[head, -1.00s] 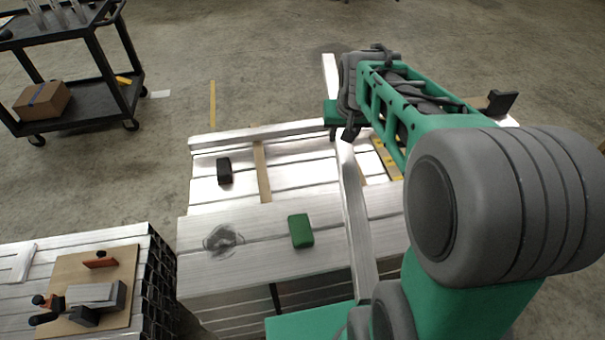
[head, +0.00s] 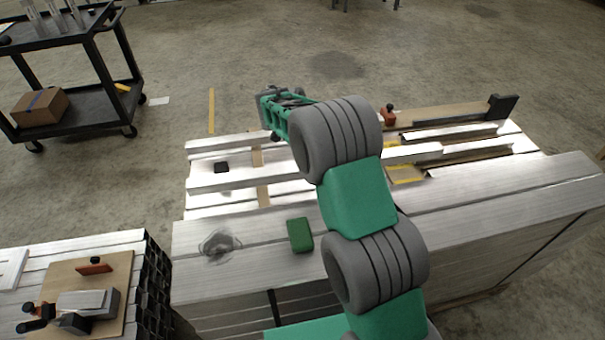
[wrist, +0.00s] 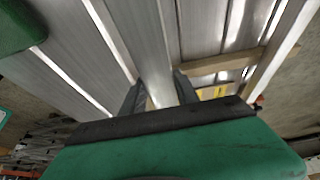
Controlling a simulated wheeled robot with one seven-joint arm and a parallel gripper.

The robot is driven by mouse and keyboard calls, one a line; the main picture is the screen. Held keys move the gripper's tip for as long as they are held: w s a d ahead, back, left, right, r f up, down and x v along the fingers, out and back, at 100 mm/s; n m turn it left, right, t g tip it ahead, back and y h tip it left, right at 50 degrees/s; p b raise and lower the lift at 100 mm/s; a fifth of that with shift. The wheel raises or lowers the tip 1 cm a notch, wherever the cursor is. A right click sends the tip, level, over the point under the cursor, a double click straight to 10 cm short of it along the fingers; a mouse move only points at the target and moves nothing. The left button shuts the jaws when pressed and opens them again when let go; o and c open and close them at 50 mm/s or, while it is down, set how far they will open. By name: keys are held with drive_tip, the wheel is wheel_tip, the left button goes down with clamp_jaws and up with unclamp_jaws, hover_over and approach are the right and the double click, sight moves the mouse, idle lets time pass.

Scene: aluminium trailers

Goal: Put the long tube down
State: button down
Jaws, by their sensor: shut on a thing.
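The long tube is a silvery square aluminium bar. In the head view its left part (head: 235,180) shows left of my arm and a shorter part shows right of it, running nearly left to right over the slatted trailer-like bed (head: 205,203). It hides the lower part of a small black block (head: 221,167). In the wrist view the tube (wrist: 150,45) runs away between the two dark fingers of my gripper (wrist: 160,93), which is shut on it. I cannot tell whether the tube touches the bed.
A green block (head: 300,235) lies on the near metal surface (head: 260,255). A wooden beam with a black upright stop (head: 501,107) and an orange clamp (head: 388,116) stand at the bed's right. A fixture board (head: 112,278) is at lower left, a black cart (head: 85,95) at upper left.

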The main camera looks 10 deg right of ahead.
drive_tip(key=w+a+f+p, duration=0.2)
drive_tip(key=w+a+f, duration=0.2)
drive_tip(key=f, duration=0.6)
drive_tip(key=shift+w+a, duration=0.3)
drive_tip(key=shift+w, duration=0.85)
drive_tip(key=shift+f, duration=0.25)
drive_tip(key=shift+f+b, duration=0.35)
drive_tip(key=shift+b, duration=0.3)
drive_tip(key=c, duration=0.9)
unclamp_jaws()
drive_tip(key=shift+s, duration=0.1)
